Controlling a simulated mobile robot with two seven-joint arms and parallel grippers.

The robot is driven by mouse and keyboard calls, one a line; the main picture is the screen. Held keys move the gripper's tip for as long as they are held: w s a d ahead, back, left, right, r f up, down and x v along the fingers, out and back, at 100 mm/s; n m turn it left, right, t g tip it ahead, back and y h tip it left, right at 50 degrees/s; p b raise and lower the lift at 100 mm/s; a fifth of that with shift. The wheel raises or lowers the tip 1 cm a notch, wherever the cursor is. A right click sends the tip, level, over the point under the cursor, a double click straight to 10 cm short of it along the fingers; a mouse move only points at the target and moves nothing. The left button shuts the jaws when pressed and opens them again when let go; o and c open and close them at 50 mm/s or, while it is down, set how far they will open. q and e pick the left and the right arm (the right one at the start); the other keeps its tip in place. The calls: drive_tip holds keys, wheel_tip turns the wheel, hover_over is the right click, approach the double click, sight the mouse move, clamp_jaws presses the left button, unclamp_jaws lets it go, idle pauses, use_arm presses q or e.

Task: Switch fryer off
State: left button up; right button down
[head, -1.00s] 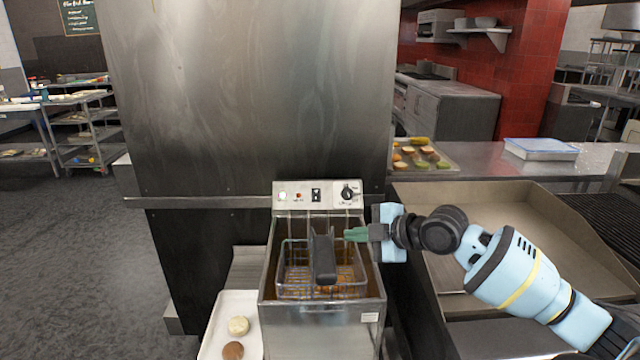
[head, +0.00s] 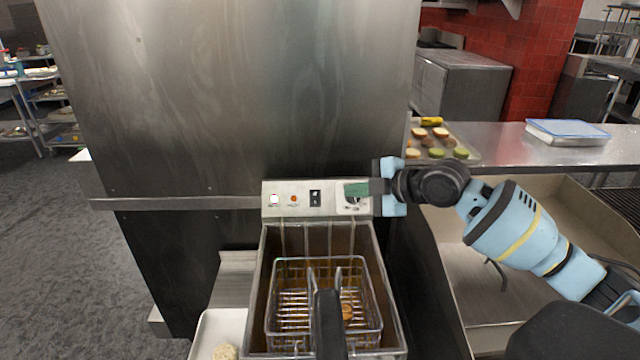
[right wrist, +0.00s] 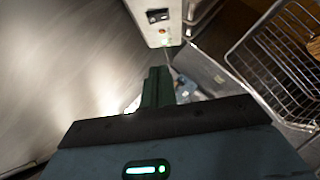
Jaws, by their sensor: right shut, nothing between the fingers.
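The fryer (head: 388,318) is a steel box with a wire basket (head: 290,296) in its well. Its control panel (head: 324,206) carries a white-green light, a red light, a black rocker switch (head: 315,198) and a dial, which my gripper partly hides. My right gripper (head: 350,189) is shut and empty, in front of the dial at the panel's right end; whether it touches cannot be told. In the right wrist view the shut fingers (right wrist: 158,88) point toward the panel (right wrist: 152,22), with the switch and a glowing red light beyond them. My left gripper is out of view.
A tall steel cabinet (head: 230,100) stands behind the fryer. A white tray (head: 206,330) with food is at the lower left. A tray of food pieces (head: 470,156) and a blue-lidded container (head: 567,132) sit on the counter at right. The basket's black handle (head: 329,325) points toward me.

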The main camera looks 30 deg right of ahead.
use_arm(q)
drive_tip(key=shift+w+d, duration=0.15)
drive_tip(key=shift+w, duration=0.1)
use_arm(e)
drive_tip(key=shift+w+d, duration=0.15)
drive_tip(key=shift+w, duration=0.15)
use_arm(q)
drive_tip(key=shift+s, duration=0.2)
use_arm(e)
drive_tip(key=shift+s+r, duration=0.1)
drive_tip(key=shift+s, duration=0.05)
approach(315, 198)
drive_tip(key=w+a+r, duration=0.1)
drive_tip(key=w+a, duration=0.1)
drive_tip(key=a, duration=0.3)
drive_tip(key=w+f, duration=0.1)
drive_tip(key=w+d, duration=0.1)
drive_tip(key=shift+w+f, duration=0.4)
drive_tip(key=shift+w+d+f, duration=0.25)
drive_tip(key=shift+w+f, duration=0.15)
drive_tip(key=shift+w, duration=0.15)
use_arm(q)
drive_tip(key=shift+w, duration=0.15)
